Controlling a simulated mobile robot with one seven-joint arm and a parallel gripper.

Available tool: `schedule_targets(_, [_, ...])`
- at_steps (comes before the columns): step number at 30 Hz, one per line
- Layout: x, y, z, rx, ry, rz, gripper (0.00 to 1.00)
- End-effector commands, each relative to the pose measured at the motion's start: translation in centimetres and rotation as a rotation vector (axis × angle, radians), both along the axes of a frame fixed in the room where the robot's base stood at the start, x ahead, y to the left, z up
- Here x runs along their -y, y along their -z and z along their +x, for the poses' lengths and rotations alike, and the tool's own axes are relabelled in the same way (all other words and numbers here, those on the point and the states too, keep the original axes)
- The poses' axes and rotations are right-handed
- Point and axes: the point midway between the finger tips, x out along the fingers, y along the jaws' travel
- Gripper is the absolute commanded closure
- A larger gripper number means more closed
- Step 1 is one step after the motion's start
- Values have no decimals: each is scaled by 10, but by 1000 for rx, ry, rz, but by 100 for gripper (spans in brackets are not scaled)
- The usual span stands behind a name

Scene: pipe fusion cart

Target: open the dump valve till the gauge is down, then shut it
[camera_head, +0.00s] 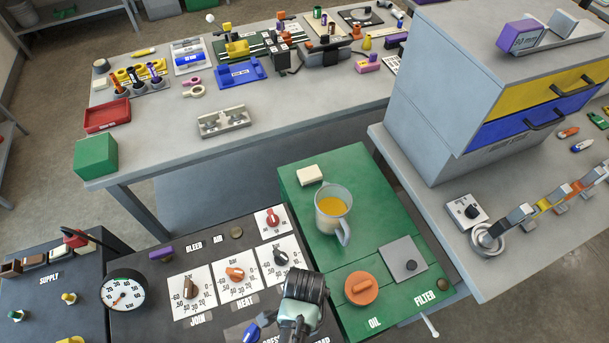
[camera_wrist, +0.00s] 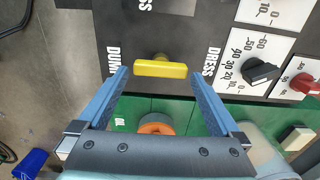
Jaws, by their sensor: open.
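A yellow bar handle (camera_wrist: 160,69) stands on the dark panel in the wrist view, beside a partly hidden label starting "DUM". It lies crosswise between the tips of my gripper (camera_wrist: 158,78), with a small gap to each blue finger. My gripper is open and holds nothing. In the head view my gripper (camera_head: 256,328) shows only in part at the bottom edge, and the yellow handle is not visible there. The round white gauge (camera_head: 124,291) is at the left of the panel. Its reddish needle points to the lower left; the exact reading is too small to tell.
Dials on white plates, such as the orange heat knob (camera_head: 235,273), stand close to my arm. A green board (camera_head: 305,245) carries a glass jug (camera_head: 332,208) and an orange oil cap (camera_head: 361,288). A supply box (camera_head: 60,290) stands left of the panel.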

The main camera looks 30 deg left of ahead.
Motion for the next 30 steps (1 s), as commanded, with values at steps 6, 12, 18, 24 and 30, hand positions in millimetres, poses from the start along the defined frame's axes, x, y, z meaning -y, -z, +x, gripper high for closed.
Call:
schedule_targets(6, [0,19,0,0,0,0,0])
schedule_targets(12, [0,23,1,2,0,1,0])
schedule_targets(18, [0,22,1,1,0,0,7])
schedule_targets(24, [0,22,0,1,-1,0,43])
schedule_targets(30, [0,22,0,1,-2,0,62])
